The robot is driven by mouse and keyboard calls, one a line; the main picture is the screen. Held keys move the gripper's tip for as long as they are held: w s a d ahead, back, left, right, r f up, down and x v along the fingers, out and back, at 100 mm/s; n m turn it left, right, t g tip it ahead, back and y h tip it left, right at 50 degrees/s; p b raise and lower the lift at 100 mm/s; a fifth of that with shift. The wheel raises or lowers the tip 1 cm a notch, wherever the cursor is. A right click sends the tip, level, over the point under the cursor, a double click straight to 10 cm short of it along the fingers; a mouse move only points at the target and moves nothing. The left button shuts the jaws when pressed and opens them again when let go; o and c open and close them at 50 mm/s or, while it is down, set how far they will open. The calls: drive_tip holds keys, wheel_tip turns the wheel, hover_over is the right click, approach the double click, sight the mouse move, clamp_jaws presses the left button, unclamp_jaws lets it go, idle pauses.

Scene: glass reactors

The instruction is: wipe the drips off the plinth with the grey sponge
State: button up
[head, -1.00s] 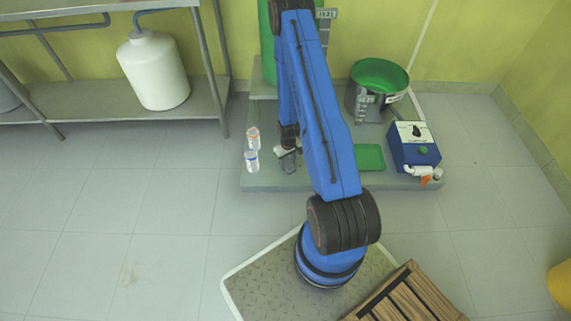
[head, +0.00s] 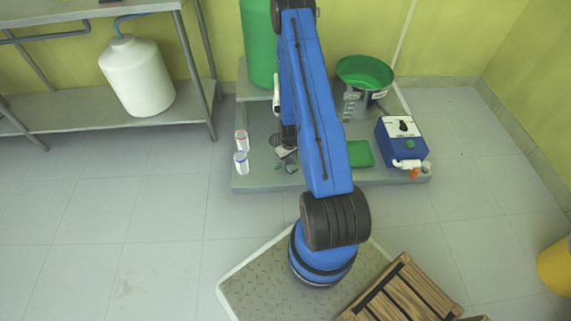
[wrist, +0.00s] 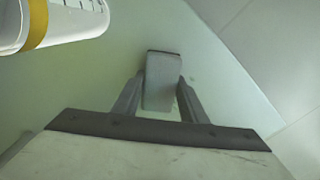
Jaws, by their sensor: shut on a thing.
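The grey sponge (wrist: 160,88) is a small pale grey block with a darker end, held between the two fingers of my gripper (wrist: 162,80) in the wrist view. My gripper is shut on it, low over the plinth (wrist: 225,95); whether the sponge touches the surface I cannot tell. In the head view my gripper (head: 287,160) is over the front left part of the grey-green plinth (head: 265,184), partly hidden by my blue arm. A faint small mark (wrist: 193,77) shows right of the sponge; I cannot tell whether it is a drip.
Two small bottles, one with a red band (head: 241,141) and one with a blue band (head: 241,163), stand left of my gripper. A green tray (head: 360,154), a blue box (head: 402,142) and a steel vessel (head: 362,85) are on the right. A green cylinder (head: 257,45) stands behind.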

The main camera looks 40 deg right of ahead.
sight(276, 167)
drive_tip(key=shift+s+d, duration=0.5)
drive_tip(key=shift+d, duration=0.2)
drive_tip(key=shift+f, duration=0.1)
